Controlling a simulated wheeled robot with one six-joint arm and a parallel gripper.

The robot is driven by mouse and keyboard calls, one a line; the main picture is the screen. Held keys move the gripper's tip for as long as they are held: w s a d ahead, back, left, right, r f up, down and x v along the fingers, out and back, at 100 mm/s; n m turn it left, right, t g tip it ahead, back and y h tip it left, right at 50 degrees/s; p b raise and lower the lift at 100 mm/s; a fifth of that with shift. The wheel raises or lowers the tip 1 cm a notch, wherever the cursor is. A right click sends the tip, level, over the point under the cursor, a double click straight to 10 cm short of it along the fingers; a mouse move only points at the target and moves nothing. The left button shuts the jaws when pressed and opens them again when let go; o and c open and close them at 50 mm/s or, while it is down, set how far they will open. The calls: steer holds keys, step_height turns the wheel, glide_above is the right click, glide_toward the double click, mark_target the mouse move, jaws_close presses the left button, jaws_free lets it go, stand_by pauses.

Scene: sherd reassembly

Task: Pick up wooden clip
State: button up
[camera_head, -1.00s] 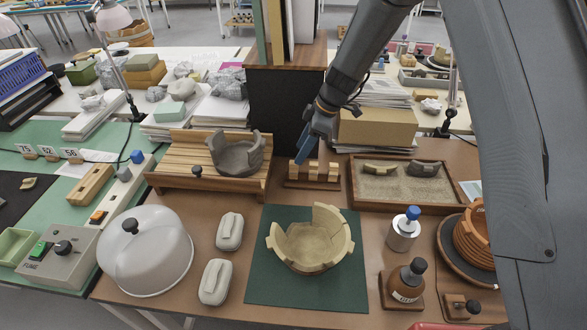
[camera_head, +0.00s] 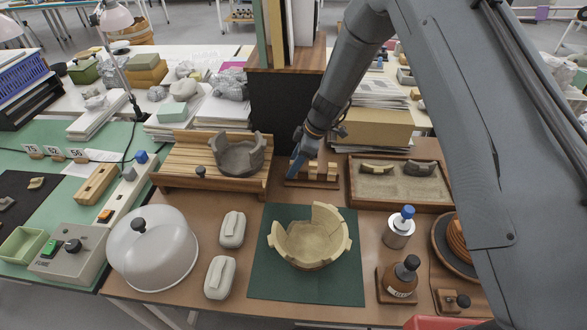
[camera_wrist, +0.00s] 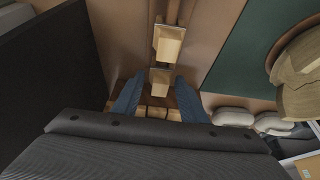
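Several small pale wooden clips (camera_head: 316,168) stand in a row on a wooden rack (camera_head: 300,183) behind the green mat. In the wrist view one wooden clip (camera_wrist: 168,42) stands apart and another clip (camera_wrist: 159,78) lies close to the gap between my fingers. My gripper (camera_head: 297,166) is at the left end of the rack, pointing down. In the wrist view my gripper's two blue fingers (camera_wrist: 158,98) are spread apart, with clip wood visible between them. I cannot tell whether either finger touches a clip.
A dark panel (camera_head: 275,118) rises close behind my gripper. A wooden stand with a grey vessel (camera_head: 240,156) is to the left, and a sand tray (camera_head: 403,204) to the right. A cream pot (camera_head: 309,243) sits on the green mat (camera_head: 275,282) in front.

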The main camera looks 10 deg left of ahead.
steer(key=c, duration=0.5)
steer(key=shift+o, duration=0.2)
steer(key=shift+r, duration=0.1)
